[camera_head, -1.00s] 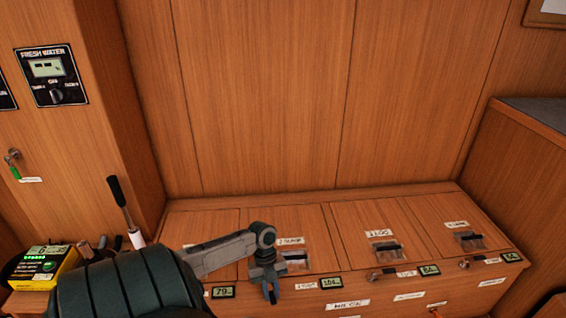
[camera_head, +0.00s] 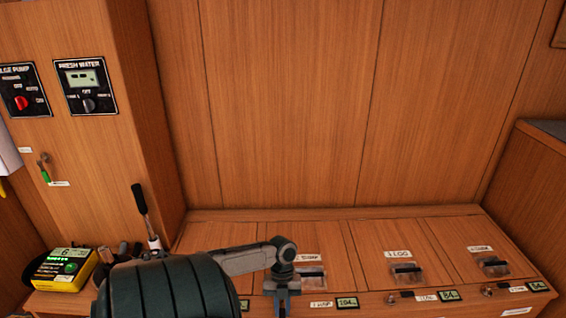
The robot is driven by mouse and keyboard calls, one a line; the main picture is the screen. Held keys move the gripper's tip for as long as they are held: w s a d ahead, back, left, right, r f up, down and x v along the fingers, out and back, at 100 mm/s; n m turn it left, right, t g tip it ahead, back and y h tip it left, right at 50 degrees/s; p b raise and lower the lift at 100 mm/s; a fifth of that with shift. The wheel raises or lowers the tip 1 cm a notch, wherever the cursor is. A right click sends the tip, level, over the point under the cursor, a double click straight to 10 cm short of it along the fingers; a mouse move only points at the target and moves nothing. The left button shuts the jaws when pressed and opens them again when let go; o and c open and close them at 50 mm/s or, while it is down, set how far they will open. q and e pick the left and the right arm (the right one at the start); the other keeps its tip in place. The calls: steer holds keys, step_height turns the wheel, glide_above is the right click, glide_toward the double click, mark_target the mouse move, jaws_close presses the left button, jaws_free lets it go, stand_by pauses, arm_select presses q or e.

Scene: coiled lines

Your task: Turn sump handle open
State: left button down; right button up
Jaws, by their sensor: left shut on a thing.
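My left gripper (camera_head: 282,304) reaches down at the front edge of the locker top, just left of the small sump label (camera_head: 318,304). It is shut on the sump handle, which the fingers hide, so its turned position cannot be told. The sump lid (camera_head: 322,252) lies behind the gripper, with a dark recessed latch (camera_head: 311,272) partly behind my arm. My right gripper is not in view.
Similar small handles (camera_head: 405,294) sit along the locker front to the right, beside labels and small displays (camera_head: 450,295). A black-gripped lever (camera_head: 139,199) and a yellow meter (camera_head: 72,267) stand at left. Pump panels (camera_head: 87,87) are on the wall.

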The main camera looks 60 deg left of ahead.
arm_select(q)
steer(key=c, duration=1.3)
jaws_free()
steer(key=p+v, duration=0.1)
steer(key=v, duration=0.9)
steer(key=shift+a+r+p, duration=0.1)
steer(key=shift+r+p, duration=0.25)
steer(key=shift+r, duration=0.05)
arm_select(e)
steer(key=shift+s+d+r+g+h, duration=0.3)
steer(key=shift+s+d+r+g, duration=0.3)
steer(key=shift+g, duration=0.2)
